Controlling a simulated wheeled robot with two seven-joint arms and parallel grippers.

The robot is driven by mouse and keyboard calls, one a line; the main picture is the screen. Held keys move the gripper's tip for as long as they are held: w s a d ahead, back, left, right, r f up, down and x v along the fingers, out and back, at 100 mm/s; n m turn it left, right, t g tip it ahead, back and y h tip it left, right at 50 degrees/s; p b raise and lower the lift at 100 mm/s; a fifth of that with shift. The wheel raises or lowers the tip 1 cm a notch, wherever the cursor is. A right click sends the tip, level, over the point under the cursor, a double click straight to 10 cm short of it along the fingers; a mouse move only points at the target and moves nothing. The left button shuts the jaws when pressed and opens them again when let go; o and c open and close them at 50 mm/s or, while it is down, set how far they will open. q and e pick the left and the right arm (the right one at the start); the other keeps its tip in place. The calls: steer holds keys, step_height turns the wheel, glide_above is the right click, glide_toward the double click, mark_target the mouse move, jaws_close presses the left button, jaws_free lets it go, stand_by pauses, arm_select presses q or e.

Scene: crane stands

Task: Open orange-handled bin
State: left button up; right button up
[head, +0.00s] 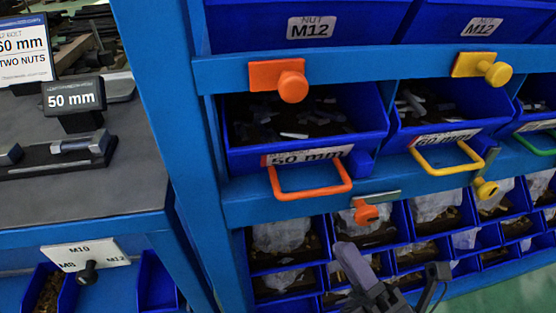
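The orange-handled bin (243,158) is a blue bin in the upper row of the blue rack, holding dark contents and a few pale pieces. Its front label reads 50 mm and is partly hidden. The orange loop handle (312,194) hangs at the front, below the label. My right gripper (393,266) is at the bottom of the head view, below and right of the handle and apart from it. My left gripper is not in view.
An orange knob (292,86) sits above the bin and a smaller orange knob (366,213) below it. A yellow-handled bin (398,141) stands to the right. Small bins fill the lower rows. A blue post (165,110) and a grey-topped bench (130,192) are at left.

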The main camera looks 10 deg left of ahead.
mark_target(311, 190)
steer(key=x, duration=0.9)
steer(key=shift+r+p, duration=0.2)
steer(key=shift+p, duration=0.1)
jaws_close()
stand_by(0.4)
stand_by(0.3)
